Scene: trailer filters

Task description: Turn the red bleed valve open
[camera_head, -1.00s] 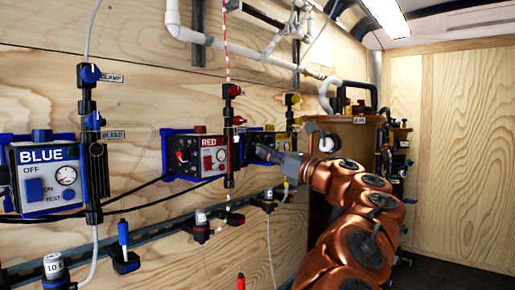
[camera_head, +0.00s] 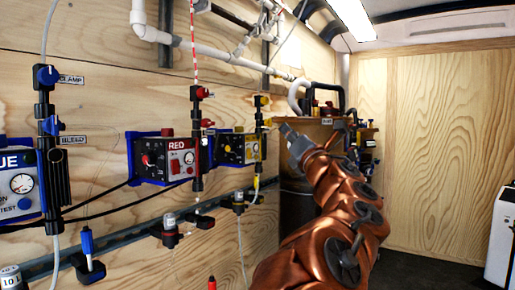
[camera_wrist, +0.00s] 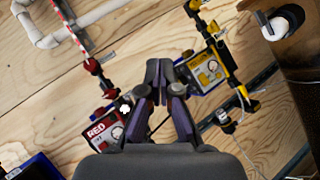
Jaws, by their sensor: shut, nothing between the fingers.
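The red unit (camera_head: 165,158), a box with a red label and a gauge, hangs on the wooden wall in the head view. Beside it is a dark vertical fitting with two red handles. The upper handle (camera_head: 203,92) is nearest the striped line; the lower one, the red bleed valve (camera_head: 207,123), sits beneath it. Its exact angle is too small to tell. My gripper (camera_head: 286,129) is shut and empty, apart from the red valve and to its right. In the wrist view my gripper (camera_wrist: 159,68) lies between the red unit (camera_wrist: 101,130) and the yellow unit (camera_wrist: 208,70).
The blue unit (camera_head: 20,190) is at the left, with blue handles above it. The yellow unit (camera_head: 238,149) is right of the red one. A brown barrel (camera_head: 300,195) stands behind my arm. Hoses, a rail and white pipes (camera_head: 225,55) run along the wall.

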